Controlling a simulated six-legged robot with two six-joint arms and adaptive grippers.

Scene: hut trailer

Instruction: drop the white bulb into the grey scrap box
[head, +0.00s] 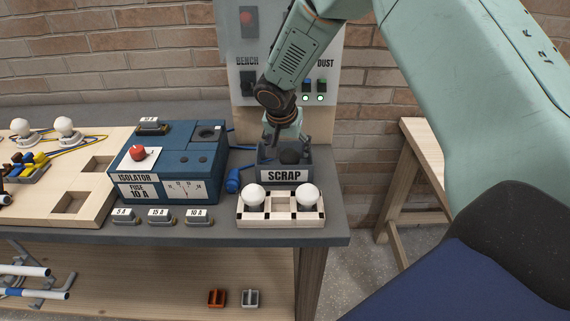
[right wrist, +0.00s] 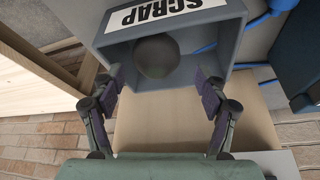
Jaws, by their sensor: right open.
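The grey scrap box (head: 284,176), labelled SCRAP, stands on the bench near its right end. It also shows in the right wrist view (right wrist: 232,42). A dark grey round thing (head: 290,156) is inside the box, and it shows there in the wrist view too (right wrist: 157,57). It looks like a bulb, not white. My right gripper (head: 284,138) is over the box. In the wrist view its fingers (right wrist: 161,85) are spread apart with nothing between them. Two white bulbs, left (head: 253,195) and right (head: 308,194), sit in the wooden holder in front of the box.
The wooden holder (head: 281,222) has empty middle slots. The blue isolator unit (head: 168,165) stands left of the box, with a blue plug (head: 233,182) between them. Labelled fuses (head: 160,216) lie in front. More white bulbs (head: 64,127) stand on the board at left.

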